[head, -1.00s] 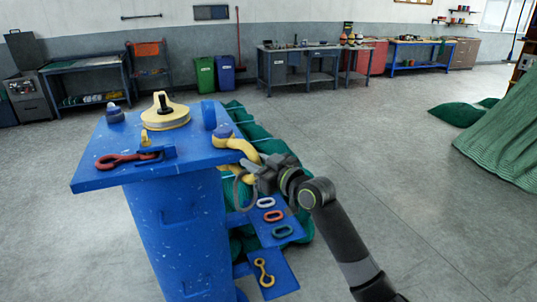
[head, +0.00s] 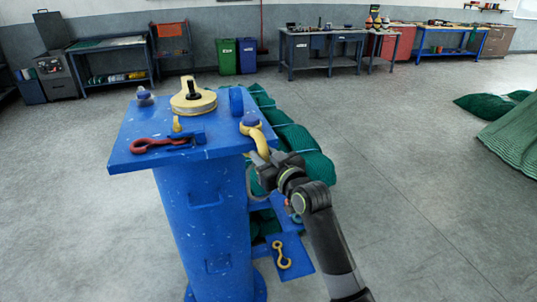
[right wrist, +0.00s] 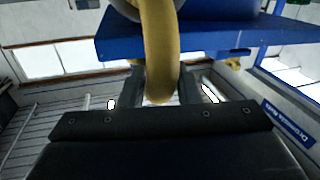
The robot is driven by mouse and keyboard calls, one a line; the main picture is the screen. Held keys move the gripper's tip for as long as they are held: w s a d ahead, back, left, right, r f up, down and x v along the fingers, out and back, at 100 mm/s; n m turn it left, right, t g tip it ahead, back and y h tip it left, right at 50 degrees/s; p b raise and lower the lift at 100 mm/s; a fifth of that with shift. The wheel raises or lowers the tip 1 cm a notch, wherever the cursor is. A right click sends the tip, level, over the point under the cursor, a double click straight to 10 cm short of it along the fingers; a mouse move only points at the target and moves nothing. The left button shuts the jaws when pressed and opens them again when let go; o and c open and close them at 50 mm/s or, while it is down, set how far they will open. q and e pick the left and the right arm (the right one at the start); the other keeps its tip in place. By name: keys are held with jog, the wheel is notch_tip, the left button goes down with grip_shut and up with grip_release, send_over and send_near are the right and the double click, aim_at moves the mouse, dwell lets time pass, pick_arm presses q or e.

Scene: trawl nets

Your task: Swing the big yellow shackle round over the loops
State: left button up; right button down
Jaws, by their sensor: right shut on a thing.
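The big yellow shackle (head: 260,140) is at the right edge of the blue table top, by a round blue-grey knob. Its bow points down past the edge. My right gripper (head: 264,166) is shut on the bow's lower end. In the right wrist view the yellow bow (right wrist: 158,45) runs down between the two fingers (right wrist: 160,88). A thin grey-brown loop (head: 250,181) shows just left of the gripper. On the lower shelf, a teal link (head: 296,217) is partly visible. My arm hides much of that shelf. My left gripper is not in view.
The blue table (head: 125,150) carries a yellow pulley block (head: 193,102) and a red hook (head: 152,144). A small yellow hook (head: 281,255) lies on a low blue plate (head: 302,262). Green net bundles (head: 308,146) lie behind.

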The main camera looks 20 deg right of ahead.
jog(key=shift+a, duration=0.15)
jog(key=c, duration=1.5)
grip_release()
jog(key=shift+o, duration=1.3)
jog(key=shift+a, duration=0.15)
jog(key=shift+o, duration=0.4)
jog(key=shift+w+a, duration=0.1)
jog(key=shift+a, duration=0.1)
jog(key=shift+d, duration=0.25)
jog(key=shift+s, duration=0.2)
jog(key=b+v, duration=0.3)
jog(key=v, duration=1.4)
jog(key=shift+r, duration=0.1)
